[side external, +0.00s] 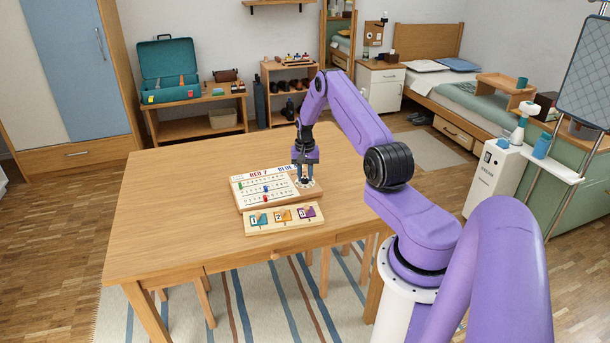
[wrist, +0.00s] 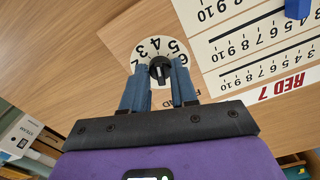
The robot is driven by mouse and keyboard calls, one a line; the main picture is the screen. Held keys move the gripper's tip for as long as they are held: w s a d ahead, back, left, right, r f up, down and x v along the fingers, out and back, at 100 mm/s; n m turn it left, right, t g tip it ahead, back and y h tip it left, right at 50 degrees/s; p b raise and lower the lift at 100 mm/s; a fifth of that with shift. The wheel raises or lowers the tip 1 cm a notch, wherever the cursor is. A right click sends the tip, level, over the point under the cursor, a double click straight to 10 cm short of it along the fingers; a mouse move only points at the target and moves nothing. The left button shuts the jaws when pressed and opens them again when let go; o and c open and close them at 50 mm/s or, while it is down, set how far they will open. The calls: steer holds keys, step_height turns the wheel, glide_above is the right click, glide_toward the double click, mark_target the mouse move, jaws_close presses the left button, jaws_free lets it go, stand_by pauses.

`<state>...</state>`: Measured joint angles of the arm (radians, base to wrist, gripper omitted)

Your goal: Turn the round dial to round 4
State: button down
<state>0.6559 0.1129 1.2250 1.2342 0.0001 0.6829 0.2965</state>
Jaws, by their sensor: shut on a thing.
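The round dial (wrist: 147,48) is a white disc with black numbers, 2 to 6 readable, and a black knob (wrist: 160,70) at its centre. In the side view the dial (side external: 316,185) lies flat at the right end of the scoreboard (side external: 240,196), largely hidden by my gripper. My gripper (side external: 306,178) points straight down over it. In the wrist view the blue fingers of my gripper (wrist: 160,78) stand either side of the knob and are shut on it. I cannot tell which number the knob marks.
The scoreboard has number rows, red and blue pegs and the headings RED 7 and BLUE. A wooden rack (side external: 284,230) with three coloured cards numbered 1, 2 and 3 lies in front of it. The table (side external: 170,200) is clear to the left.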

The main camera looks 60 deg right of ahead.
mark_target(305, 177)
stand_by(0.3)
steer(key=c, duration=0.9)
jaws_free()
step_height(305, 177, up, 18)
steer(key=shift+f, duration=0.25)
